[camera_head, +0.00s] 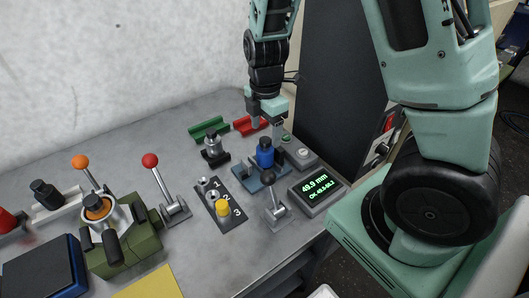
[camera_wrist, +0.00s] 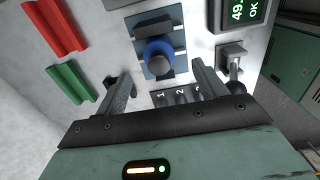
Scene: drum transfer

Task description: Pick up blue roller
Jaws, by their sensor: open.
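The blue roller (camera_head: 265,156) stands upright on a blue-grey fixture (camera_head: 248,173) in the middle of the bench in the head view. It has a dark end on top. In the wrist view the blue roller (camera_wrist: 157,48) shows from above, with the fixture (camera_wrist: 148,20) around it. My gripper (camera_head: 267,127) is above and a little behind the roller in the head view. Its jaws are open and empty; the wrist view shows the two fingers (camera_wrist: 161,72) apart, with the roller between and beyond their tips. I see no contact with the roller.
A display (camera_head: 318,191) reading 49.9 mm stands right of the fixture. A lever (camera_head: 275,207) and a numbered plate (camera_head: 219,203) with a yellow piece are in front. Green (camera_head: 209,128) and red (camera_head: 249,125) cradles lie behind.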

